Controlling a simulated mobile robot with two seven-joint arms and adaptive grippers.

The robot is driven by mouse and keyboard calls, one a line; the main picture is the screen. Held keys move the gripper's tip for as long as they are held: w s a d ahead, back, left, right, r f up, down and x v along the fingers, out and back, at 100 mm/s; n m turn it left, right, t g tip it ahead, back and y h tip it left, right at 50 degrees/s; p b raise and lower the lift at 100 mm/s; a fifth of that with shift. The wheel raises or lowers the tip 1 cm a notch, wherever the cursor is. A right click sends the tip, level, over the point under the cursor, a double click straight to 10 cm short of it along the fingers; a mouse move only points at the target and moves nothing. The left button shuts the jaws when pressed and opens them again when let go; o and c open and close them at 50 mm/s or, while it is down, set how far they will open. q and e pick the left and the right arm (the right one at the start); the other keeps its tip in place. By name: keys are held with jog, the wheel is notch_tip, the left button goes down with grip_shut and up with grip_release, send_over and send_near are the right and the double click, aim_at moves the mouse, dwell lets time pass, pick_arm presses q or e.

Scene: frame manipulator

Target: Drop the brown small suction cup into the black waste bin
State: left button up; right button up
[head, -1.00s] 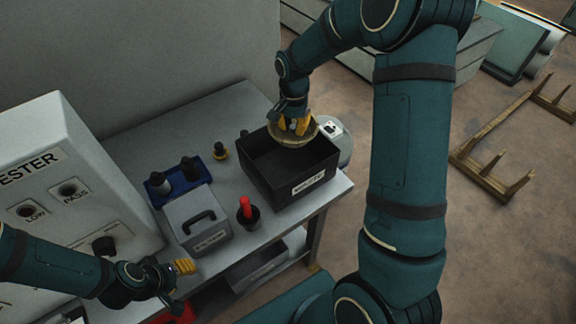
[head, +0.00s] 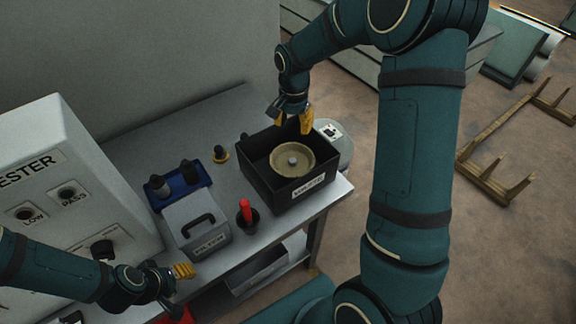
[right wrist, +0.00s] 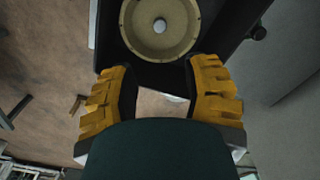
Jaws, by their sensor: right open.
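The brown suction cup (head: 306,149), a round tan dish with a pale centre, is inside the walls of the black waste bin (head: 258,178). I cannot tell whether it rests on the bin's floor. My right gripper (head: 293,120) is open and empty above the bin's back edge, apart from the cup. In the right wrist view the cup (right wrist: 140,40) lies beyond my spread yellow fingers (right wrist: 162,78), within the dark bin (right wrist: 228,18). My left gripper (head: 184,271) hangs low by the tester; its finger gap is not clear.
The bin stands on a grey table (head: 160,132) near its right end. The tester (head: 70,150) is at far left.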

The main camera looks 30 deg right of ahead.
notch_tip(320, 180, up, 10)
jog(key=shift+f, duration=0.25)
pick_arm(q)
jog(key=shift+s, duration=0.15)
pick_arm(e)
jog(key=shift+s, duration=0.1)
